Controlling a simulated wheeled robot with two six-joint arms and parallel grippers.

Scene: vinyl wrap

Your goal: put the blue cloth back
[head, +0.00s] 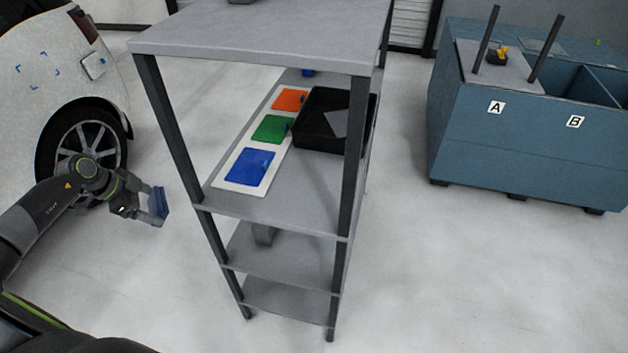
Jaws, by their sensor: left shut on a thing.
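My left gripper (143,210) is at the left, beside the grey shelf unit and apart from it. It is shut on the blue cloth (158,204), a folded dull-blue piece held upright in the air. On the shelf lies a white board (228,185) with three coloured rectangles in a row. The nearest is a blue rectangle (248,168), with nothing lying on it that I can make out. Behind it are a green rectangle (271,129) and an orange rectangle (291,100). My right gripper is not in view.
The shelf unit's dark posts (172,130) and grey top (265,35) frame the board's shelf. A black bin (318,143) stands right of the board. A white car (45,60) is at the left. A blue container (500,155) marked A and B stands at the right.

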